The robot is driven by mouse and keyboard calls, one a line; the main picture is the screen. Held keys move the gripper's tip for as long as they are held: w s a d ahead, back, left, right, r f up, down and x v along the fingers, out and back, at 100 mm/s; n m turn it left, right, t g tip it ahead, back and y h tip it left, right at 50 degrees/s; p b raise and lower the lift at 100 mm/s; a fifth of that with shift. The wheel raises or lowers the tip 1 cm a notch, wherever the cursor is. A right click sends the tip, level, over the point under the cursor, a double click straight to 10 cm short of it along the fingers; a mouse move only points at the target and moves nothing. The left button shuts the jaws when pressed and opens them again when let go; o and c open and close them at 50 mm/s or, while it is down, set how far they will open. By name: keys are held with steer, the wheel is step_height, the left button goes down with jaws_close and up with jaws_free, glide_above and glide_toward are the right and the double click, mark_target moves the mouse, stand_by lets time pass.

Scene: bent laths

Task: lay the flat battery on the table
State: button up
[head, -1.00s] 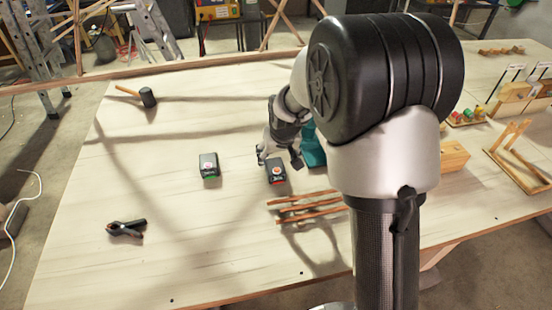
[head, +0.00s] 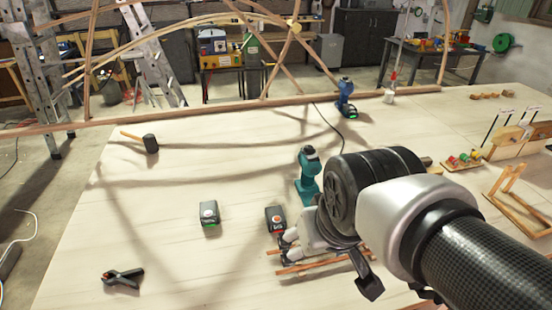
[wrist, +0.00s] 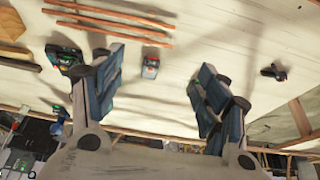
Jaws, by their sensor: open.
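A dark battery with an orange-red mark (head: 275,218) lies on the wooden table (head: 150,250), just beyond the thin laths. A similar battery with a green light (head: 208,213) lies to its left. My gripper (head: 325,266) is open, with its fingers apart, over the laths and nearer the camera than the orange-marked battery. In the wrist view my open gripper (wrist: 160,63) shows a battery (wrist: 150,67) with a red light between its fingers, apart from both. The green-lit battery is not clear in that view.
Several laths (wrist: 110,25) lie close by. A black clamp (head: 123,278) and a mallet (head: 148,143) lie on the left. Table around the green-lit battery is clear.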

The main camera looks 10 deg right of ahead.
steer(key=s, duration=0.6)
steer(key=shift+s+f, duration=0.2)
steer(key=shift+f, duration=0.1)
